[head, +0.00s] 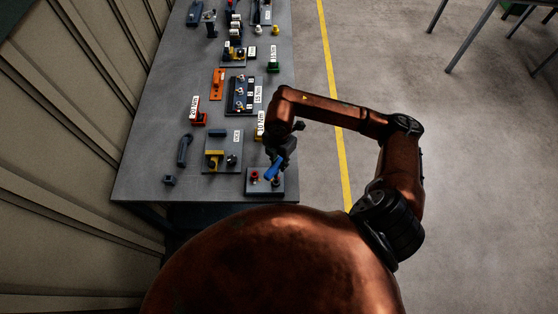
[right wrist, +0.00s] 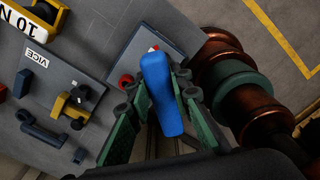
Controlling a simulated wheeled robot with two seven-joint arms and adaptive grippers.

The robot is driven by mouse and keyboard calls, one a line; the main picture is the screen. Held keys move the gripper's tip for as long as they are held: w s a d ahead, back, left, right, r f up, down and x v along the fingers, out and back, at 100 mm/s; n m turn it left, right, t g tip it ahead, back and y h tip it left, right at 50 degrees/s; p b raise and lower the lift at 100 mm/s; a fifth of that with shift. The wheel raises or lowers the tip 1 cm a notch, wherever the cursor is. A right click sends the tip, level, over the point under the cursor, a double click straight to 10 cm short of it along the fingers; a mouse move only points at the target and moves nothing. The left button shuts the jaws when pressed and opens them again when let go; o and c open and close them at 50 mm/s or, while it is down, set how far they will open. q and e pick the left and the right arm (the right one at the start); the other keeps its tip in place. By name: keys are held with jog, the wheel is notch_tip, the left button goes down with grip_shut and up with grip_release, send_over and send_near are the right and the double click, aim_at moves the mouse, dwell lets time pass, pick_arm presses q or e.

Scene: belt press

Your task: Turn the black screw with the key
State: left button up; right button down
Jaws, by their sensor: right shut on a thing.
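My right gripper (head: 281,153) is shut on a blue handle (head: 273,168), which I take to be the key's. In the right wrist view, the blue handle (right wrist: 163,90) lies between the green fingers of my right gripper (right wrist: 158,108). The far end of the key is hidden. The handle is tilted and sits over a grey plate (head: 250,189) at the front right corner of the bench. A red screw head (head: 254,176) is on the plate, left of the handle. A small dark round thing (head: 277,182) is right of it, perhaps the black screw. I cannot tell whether the key touches it.
The grey bench (head: 145,180) carries a plate with a yellow vice (head: 214,158), a dark tool (head: 184,150), a small dark block (head: 169,180) and an orange part (head: 218,84). A wall stands at the left.

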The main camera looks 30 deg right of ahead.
notch_tip(320, 180, down, 2)
jog(key=shift+f+b, duration=0.15)
jog(key=shift+b, duration=0.45)
dwell(0.9)
jog(key=shift+f+b, duration=1.3)
jog(key=shift+f, duration=0.2)
dwell(1.0)
jog(key=m, duration=0.3)
jog(key=s+m, duration=0.1)
jog(key=m, duration=0.3)
jog(key=shift+s, duration=0.1)
jog(key=shift+s+a+f+m, duration=0.1)
jog(key=shift+s+m, duration=0.05)
jog(key=shift+m, duration=0.8)
jog(key=shift+s+a+f+m, duration=0.1)
jog(key=shift+s+m, duration=0.1)
jog(key=shift+m, duration=0.7)
jog(key=shift+s+a+m, duration=0.1)
jog(key=shift+s+m, duration=0.05)
jog(key=shift+m, duration=0.8)
